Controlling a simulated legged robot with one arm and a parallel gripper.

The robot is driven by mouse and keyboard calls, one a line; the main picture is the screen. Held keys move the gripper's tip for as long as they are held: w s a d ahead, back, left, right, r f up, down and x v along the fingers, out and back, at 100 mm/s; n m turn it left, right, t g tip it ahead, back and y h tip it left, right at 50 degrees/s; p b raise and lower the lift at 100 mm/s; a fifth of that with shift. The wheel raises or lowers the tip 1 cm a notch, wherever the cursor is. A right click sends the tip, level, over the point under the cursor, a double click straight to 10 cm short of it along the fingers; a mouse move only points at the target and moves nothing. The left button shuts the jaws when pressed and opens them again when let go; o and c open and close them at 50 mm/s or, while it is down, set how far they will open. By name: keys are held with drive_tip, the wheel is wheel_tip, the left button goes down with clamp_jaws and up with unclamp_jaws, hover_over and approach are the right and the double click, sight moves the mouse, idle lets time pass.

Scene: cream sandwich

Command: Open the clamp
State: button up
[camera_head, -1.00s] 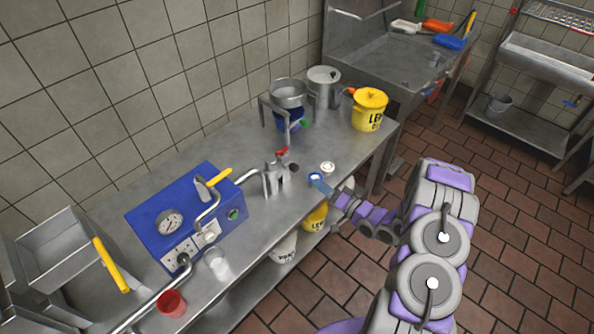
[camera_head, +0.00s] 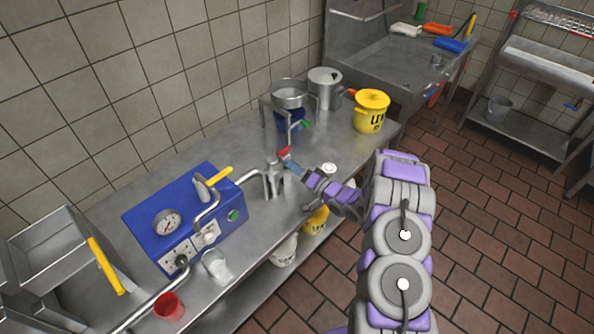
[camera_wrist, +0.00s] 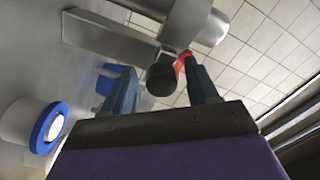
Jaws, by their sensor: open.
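The clamp (camera_head: 273,180) is a small upright steel fitting at the end of a bent pipe on the steel counter. It has a dark round knob and a red-tipped part (camera_head: 284,153). In the wrist view the dark knob (camera_wrist: 161,79) appears between my fingers, with the red part (camera_wrist: 183,64) just beyond it. My gripper (camera_head: 290,169) is right of the clamp, its blue fingers open and pointing at it. In the wrist view my gripper (camera_wrist: 163,90) has a finger on each side of the knob. I cannot tell whether either finger touches it.
A blue box with a gauge (camera_head: 190,215) stands left of the clamp. A funnel on a stand (camera_head: 289,97), a steel pot (camera_head: 325,88) and a yellow bucket (camera_head: 371,112) stand behind. A small white container (camera_head: 328,170) is close to my arm. A red cup (camera_head: 169,305) is at front left.

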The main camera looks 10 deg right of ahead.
drive_tip(key=shift+s, duration=0.1)
clamp_jaws()
idle(0.5)
